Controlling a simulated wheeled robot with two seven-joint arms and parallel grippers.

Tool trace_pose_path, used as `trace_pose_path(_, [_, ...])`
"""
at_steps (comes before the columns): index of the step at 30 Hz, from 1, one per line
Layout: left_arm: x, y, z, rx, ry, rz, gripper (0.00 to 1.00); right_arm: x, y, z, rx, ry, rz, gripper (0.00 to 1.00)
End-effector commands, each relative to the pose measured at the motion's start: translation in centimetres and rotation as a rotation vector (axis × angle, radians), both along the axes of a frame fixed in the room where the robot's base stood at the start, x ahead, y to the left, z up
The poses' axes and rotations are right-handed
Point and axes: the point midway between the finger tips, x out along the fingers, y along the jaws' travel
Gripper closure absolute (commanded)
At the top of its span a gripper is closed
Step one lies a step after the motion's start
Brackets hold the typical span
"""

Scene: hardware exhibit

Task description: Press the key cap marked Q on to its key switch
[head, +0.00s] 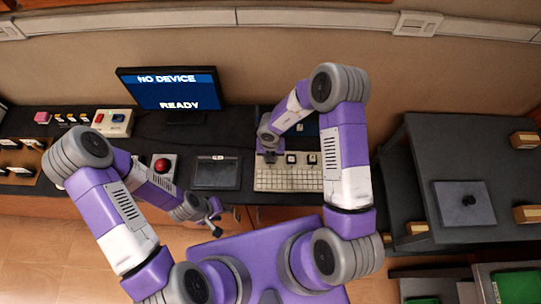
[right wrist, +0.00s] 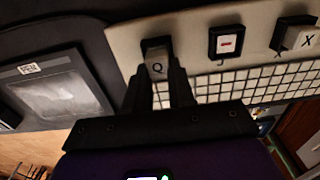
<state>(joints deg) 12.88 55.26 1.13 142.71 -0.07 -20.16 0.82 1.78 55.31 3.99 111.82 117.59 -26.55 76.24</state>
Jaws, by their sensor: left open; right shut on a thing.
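The key cap marked Q (right wrist: 157,66) is pale grey and sits between the fingertips of my right gripper (right wrist: 159,76), which is shut on it. Behind the cap is a dark square key switch (right wrist: 155,43) on the cream keyboard (right wrist: 190,48). The cap lines up closely with this switch, but I cannot tell whether it is seated. In the head view my right gripper (head: 269,155) is at the keyboard's (head: 290,180) back left, and the cap is hidden there. My left gripper (head: 213,217) is open and empty in front of the desk edge.
A switch marked J (right wrist: 227,42) with a red-marked white top and a cap marked X (right wrist: 304,41) stand right of Q. A dark tablet (head: 216,172) lies left of the keyboard. A red button box (head: 162,168) and a monitor reading READY (head: 170,90) are farther left.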

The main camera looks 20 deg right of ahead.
Motion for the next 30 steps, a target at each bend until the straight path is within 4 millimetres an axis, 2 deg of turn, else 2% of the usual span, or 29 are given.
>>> trace_pose_path(26, [0.00, 0.00, -0.35, 0.000, 0.000, 0.000, 0.57, 0.00, 0.00, -0.74, 0.000, 0.000, 0.000, 1.00])
trace_pose_path(27, [0.00, 0.00, -0.35, 0.000, 0.000, 0.000, 0.57, 0.00, 0.00, -0.74, 0.000, 0.000, 0.000, 0.73])
trace_pose_path(30, [0.00, 0.00, -0.35, 0.000, 0.000, 0.000, 0.57, 0.00, 0.00, -0.73, 0.000, 0.000, 0.000, 0.58])
